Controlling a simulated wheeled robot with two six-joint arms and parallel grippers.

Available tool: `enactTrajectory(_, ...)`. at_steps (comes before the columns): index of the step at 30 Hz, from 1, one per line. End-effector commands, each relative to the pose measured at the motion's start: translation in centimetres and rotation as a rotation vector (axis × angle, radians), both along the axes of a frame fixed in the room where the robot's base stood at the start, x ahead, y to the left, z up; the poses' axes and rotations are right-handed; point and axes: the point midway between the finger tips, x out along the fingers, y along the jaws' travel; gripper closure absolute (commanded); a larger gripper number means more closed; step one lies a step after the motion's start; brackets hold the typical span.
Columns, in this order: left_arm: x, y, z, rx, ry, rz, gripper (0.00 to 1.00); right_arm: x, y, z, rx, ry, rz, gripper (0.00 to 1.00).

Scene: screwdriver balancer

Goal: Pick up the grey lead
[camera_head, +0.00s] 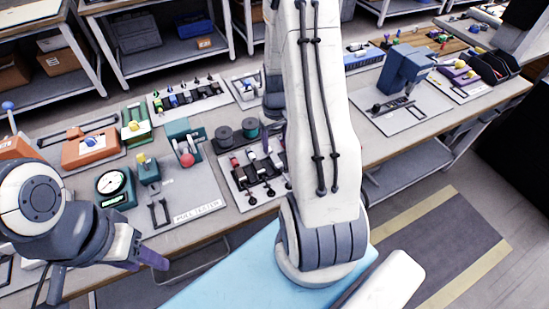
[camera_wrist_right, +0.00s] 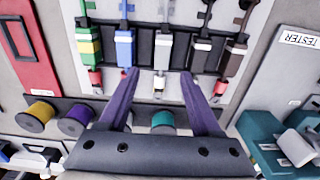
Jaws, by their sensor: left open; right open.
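Contact cannot be told. In the head view my right arm hides part of the lead board (camera_head: 232,185). My left gripper (camera_head: 150,260) is open and empty, away from the leads at the lower left.
A blue lead (camera_wrist_right: 124,47) and a green-yellow lead (camera_wrist_right: 89,45) lie left of the white one. Spools, including a teal one (camera_wrist_right: 163,119), stand beside the board. The pull tester (camera_head: 185,190) stands left of the board, with a red ball knob (camera_head: 187,160).

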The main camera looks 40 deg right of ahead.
Motion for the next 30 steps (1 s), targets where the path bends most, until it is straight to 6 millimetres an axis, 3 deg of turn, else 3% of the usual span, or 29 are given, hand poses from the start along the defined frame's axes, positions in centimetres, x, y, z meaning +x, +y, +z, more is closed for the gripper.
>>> enactTrajectory(6, 0.0, 0.0, 0.4, 0.000, 0.000, 0.000, 0.50, -0.1, 0.2, -1.6, 0.001, 0.002, 0.001, 0.35)
enactTrajectory(15, 0.0, 0.0, 1.3, 0.000, 0.000, 0.000, 0.50, -0.3, 0.4, -5.5, 0.000, 0.001, 0.000, 0.35)
enactTrajectory(24, 0.0, 0.0, 1.2, 0.000, 0.000, 0.000, 0.50, -0.3, 0.4, -6.0, -0.001, -0.001, 0.000, 0.35)
enactTrajectory(25, 0.0, 0.0, 1.2, 0.000, 0.000, 0.000, 0.50, -0.3, 0.4, -6.0, -0.001, -0.001, 0.000, 0.43)
enactTrajectory(29, 0.0, 0.0, 1.2, 0.000, 0.000, 0.000, 0.50, -0.3, 0.4, -6.0, -0.001, -0.001, 0.000, 0.92)
enactTrajectory(30, 0.0, 0.0, 1.2, 0.000, 0.000, 0.000, 0.50, -0.3, 0.4, -6.0, -0.001, -0.001, 0.000, 1.00)
